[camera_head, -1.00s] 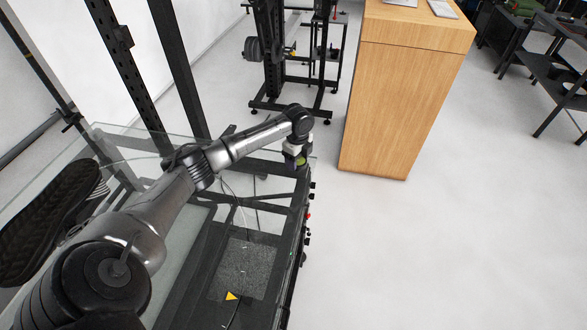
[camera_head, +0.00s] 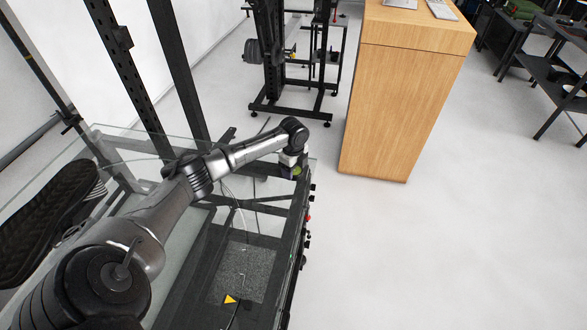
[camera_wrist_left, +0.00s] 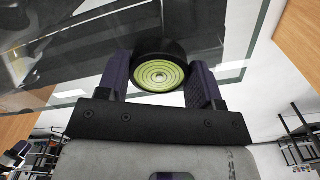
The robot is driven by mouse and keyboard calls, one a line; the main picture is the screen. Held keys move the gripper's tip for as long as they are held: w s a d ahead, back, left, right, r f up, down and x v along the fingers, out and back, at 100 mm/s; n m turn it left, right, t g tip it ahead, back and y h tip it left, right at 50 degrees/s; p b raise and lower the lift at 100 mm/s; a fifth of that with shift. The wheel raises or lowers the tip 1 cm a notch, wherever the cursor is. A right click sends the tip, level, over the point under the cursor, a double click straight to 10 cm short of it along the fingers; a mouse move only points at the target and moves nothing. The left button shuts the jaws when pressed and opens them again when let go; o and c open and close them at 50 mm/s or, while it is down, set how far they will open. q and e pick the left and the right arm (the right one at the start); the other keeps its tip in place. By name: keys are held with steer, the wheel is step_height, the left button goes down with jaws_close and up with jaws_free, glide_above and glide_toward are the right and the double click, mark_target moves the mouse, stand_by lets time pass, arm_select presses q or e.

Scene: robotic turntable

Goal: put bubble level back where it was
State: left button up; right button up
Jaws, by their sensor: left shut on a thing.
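The bubble level (camera_wrist_left: 160,75) is a round black puck with a yellow-green ringed face. My left gripper (camera_wrist_left: 159,86) is shut on it, one finger on each side, and the ringed face shows in the left wrist view. In the head view the bubble level (camera_head: 297,171) is a small green-black spot at the tip of my left gripper (camera_head: 291,168). It overlaps the far right corner of the glass-topped table (camera_head: 249,226). I cannot tell if it touches the glass. My right gripper is not in view.
Dark frame posts (camera_head: 181,70) rise behind the table. A wooden cabinet (camera_head: 398,110) stands to the right, and a black equipment rack (camera_head: 270,60) stands behind. A black shoe-like object (camera_head: 45,215) is at the left. The floor (camera_head: 450,250) at the right is clear.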

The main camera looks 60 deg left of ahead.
arm_select(q)
steer(key=o, duration=1.1)
steer(key=shift+f, duration=0.15)
steer(key=shift+c, duration=0.2)
steer(key=shift+r, duration=0.25)
step_height(320, 180, up, 12)
steer(key=p, duration=0.2)
steer(key=shift+d+f, duration=0.1)
